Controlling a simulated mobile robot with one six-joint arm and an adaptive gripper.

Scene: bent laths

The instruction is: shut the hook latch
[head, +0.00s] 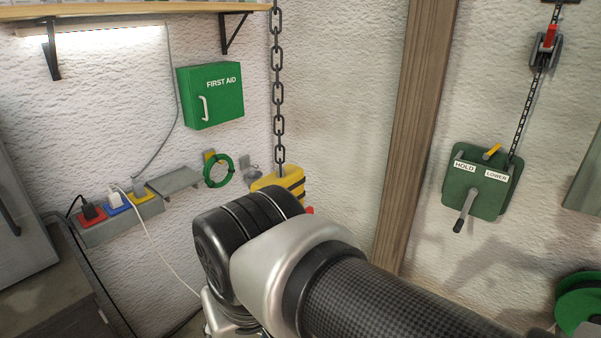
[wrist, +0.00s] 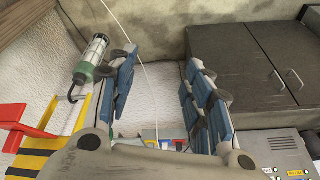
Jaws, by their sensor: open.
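A yellow block with black bands (head: 279,181) hangs on a chain in the head view; its lower part is hidden behind my arm. A small red piece (head: 309,210) shows just beside my wrist there. In the wrist view the yellow and black block (wrist: 35,160) is at the lower left, with a red bent part (wrist: 22,128) beside it. I cannot tell whether this red part is the latch, or how it stands. My gripper (wrist: 163,95) is open, its blue-padded fingers wide apart with nothing held between them. Its fingers are hidden in the head view.
The chain (head: 278,90) runs up from the block. A caged lamp (wrist: 95,58) is close to the left finger. A white cable (wrist: 128,40) passes behind the fingers. A dark cabinet (wrist: 245,65) is at right. A green winch plate (head: 480,183) is on the right wall.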

